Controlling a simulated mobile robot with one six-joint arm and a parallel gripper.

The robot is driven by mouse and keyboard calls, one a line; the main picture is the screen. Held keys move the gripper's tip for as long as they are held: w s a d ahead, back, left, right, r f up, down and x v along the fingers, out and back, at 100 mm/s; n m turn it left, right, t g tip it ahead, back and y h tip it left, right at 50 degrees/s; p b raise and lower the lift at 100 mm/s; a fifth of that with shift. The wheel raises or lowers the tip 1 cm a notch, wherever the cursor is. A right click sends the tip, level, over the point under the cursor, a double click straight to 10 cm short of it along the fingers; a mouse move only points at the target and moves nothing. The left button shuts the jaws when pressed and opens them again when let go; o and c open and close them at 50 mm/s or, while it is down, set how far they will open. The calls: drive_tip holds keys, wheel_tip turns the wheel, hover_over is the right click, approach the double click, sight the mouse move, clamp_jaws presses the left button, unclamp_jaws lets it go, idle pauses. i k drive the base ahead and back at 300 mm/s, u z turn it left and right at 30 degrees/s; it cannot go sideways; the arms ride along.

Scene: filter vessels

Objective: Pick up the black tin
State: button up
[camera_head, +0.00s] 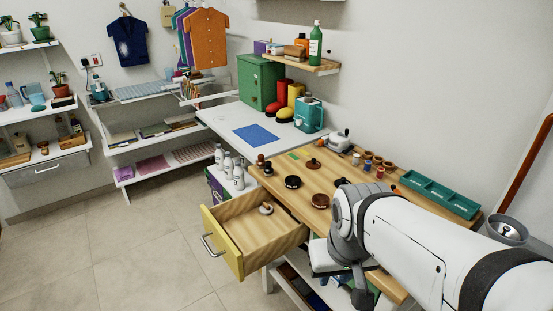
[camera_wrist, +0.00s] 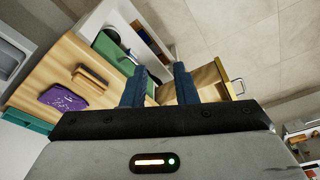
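A round black tin (camera_head: 292,182) lies flat on the wooden worktop (camera_head: 268,182) in the head view, near the edge above the open drawer. Another small dark round thing (camera_head: 342,182) shows just beyond my arm, partly hidden. I cannot make out the black tin in the wrist view.
A yellow-fronted drawer (camera_head: 222,243) stands open below the worktop, with a small round item (camera_head: 266,208) inside. Brown round pieces (camera_head: 320,201) lie near the tin. Several small spools and a green tray (camera_head: 440,194) are farther right. White bottles (camera_head: 228,166) stand left of the worktop.

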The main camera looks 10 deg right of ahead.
sight(292, 181)
drive_tip(key=u, duration=0.4)
drive_tip(key=k, duration=1.2)
drive_tip(key=u, duration=0.8)
drive_tip(key=i, duration=1.95)
drive_tip(key=z, duration=1.25)
drive_tip(key=i, duration=0.5)
drive_tip(key=z, duration=0.15)
drive_tip(key=k, duration=0.65)
drive_tip(key=z, duration=0.25)
drive_tip(key=i, duration=0.65)
drive_tip(key=u, duration=0.1)
